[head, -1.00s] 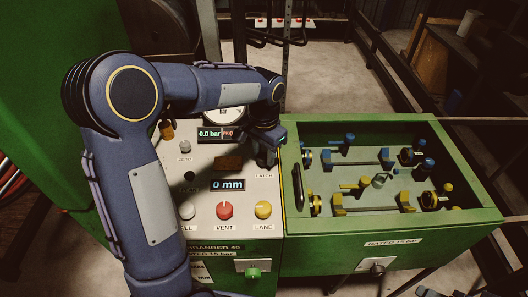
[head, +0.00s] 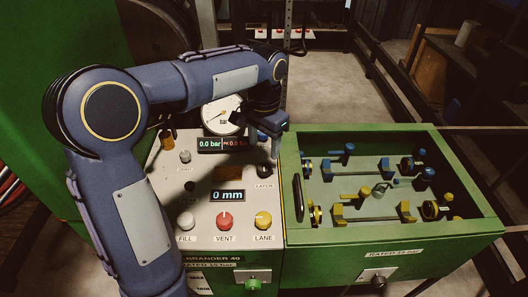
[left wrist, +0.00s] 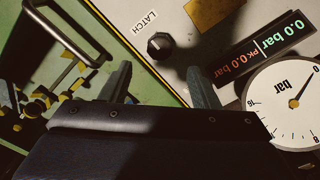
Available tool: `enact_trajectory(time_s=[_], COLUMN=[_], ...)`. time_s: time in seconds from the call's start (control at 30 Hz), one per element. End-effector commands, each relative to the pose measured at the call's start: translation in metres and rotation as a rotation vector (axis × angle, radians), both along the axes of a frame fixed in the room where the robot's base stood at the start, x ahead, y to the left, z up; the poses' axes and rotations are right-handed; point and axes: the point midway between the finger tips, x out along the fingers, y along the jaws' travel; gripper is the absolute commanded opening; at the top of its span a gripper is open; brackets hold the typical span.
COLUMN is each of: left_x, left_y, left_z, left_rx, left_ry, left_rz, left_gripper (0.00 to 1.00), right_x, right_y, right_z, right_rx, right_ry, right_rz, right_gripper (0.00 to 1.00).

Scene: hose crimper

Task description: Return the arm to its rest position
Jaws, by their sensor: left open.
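My left arm comes in from the left in the head view and reaches over the control panel (head: 205,170). My left gripper (head: 272,140) is above the panel's right side, near the LATCH knob (head: 264,170). In the left wrist view its two fingers (left wrist: 158,88) stand well apart with nothing between them. The black LATCH knob (left wrist: 160,45) lies beyond the fingertips, apart from them. My right gripper is not in view.
A pressure gauge (head: 221,115), a display reading 0.0 bar (head: 209,144) and a 0 mm display (head: 228,196) are on the panel. FILL, red VENT (head: 224,221) and yellow LANE (head: 263,220) knobs line its front. A green open box (head: 390,240) with blue and yellow fittings stands right.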

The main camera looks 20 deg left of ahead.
Motion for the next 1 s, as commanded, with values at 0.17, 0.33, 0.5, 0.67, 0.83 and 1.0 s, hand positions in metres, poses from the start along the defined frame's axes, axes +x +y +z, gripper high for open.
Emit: enact_trajectory(time_s=[0.17, 0.33, 0.5, 0.67, 0.83, 1.0], left_x=[0.000, 0.000, 0.000, -0.017, -0.078, -0.153], left_y=[0.000, 0.000, 0.000, 0.005, 0.014, 0.009], left_z=[0.005, 0.004, 0.004, 0.011, 0.025, 0.020], left_rx=[0.000, 0.000, 0.000, -0.029, -0.139, -0.273], left_ry=[0.000, 0.000, 0.000, -0.025, -0.120, -0.242], left_rz=[-0.001, -0.001, 0.000, 0.025, 0.121, 0.255], left_gripper=[0.55, 0.55, 0.55, 0.55, 0.55, 0.55], right_x=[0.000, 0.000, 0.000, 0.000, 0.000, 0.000], right_y=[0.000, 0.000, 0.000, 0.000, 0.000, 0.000], right_z=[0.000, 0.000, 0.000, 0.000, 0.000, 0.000], right_rx=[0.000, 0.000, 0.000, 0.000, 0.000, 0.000], right_ry=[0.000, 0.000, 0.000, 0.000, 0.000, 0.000], right_rz=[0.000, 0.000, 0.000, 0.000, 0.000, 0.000], right_gripper=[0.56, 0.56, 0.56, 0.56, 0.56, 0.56])
